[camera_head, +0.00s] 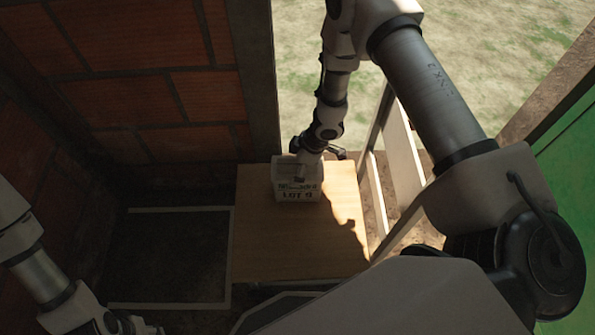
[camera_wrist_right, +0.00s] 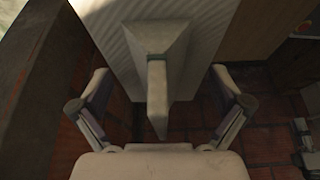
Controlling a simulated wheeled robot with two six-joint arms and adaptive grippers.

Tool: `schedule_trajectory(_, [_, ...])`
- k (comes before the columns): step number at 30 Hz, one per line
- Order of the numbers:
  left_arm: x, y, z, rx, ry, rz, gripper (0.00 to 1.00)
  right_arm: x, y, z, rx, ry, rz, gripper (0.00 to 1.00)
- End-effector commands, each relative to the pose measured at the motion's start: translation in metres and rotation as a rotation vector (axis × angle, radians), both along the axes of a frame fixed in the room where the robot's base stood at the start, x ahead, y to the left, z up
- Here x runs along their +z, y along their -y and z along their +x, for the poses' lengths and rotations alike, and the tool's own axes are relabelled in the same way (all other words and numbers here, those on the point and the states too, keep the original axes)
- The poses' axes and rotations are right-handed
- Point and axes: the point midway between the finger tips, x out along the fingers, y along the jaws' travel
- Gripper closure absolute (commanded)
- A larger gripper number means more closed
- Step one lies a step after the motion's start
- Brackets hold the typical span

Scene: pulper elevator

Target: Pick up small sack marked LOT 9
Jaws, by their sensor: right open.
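The small pale sack (camera_head: 297,193) marked LOT 9 stands on a light wooden board (camera_head: 285,250) in the head view. In the right wrist view the sack (camera_wrist_right: 125,40) has a ribbed body and a tapered top with a narrow upright neck (camera_wrist_right: 157,100). My right gripper (camera_head: 318,155) is at the top of the sack, over its far side. In the wrist view its open fingers (camera_wrist_right: 158,80) stand on either side of the neck, with gaps visible on both sides. My left gripper (camera_head: 135,324) is low at the left, partly cut off by the frame edge, far from the sack.
A brick wall (camera_head: 150,100) rises behind and to the left. A dark framed panel (camera_head: 170,255) lies left of the board. A pale railing (camera_head: 400,150) and a green panel (camera_head: 570,185) stand to the right. Grass shows beyond the opening.

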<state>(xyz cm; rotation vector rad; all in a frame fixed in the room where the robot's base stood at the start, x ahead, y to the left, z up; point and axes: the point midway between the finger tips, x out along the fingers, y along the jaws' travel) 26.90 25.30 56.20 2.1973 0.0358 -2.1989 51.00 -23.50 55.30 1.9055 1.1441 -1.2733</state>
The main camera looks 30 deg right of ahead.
Motion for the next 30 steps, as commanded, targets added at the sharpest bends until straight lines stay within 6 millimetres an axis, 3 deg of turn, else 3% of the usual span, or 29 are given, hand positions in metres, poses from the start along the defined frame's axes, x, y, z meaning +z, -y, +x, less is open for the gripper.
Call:
schedule_trajectory(23, [0.0005,0.0000,0.0001,0.000,0.000,0.000,0.60,-0.0048,0.0001,-0.0004,-0.001,-0.001,0.001,0.00])
schedule_trajectory(27, [0.0005,0.0000,0.0000,0.000,0.000,0.000,0.60,-0.0047,0.0002,-0.0004,-0.001,-0.001,0.001,0.50])
schedule_trajectory(30, [0.0007,0.0000,0.0001,0.000,0.000,0.000,0.60,-0.0040,0.0001,0.0002,0.000,0.001,0.000,0.81])
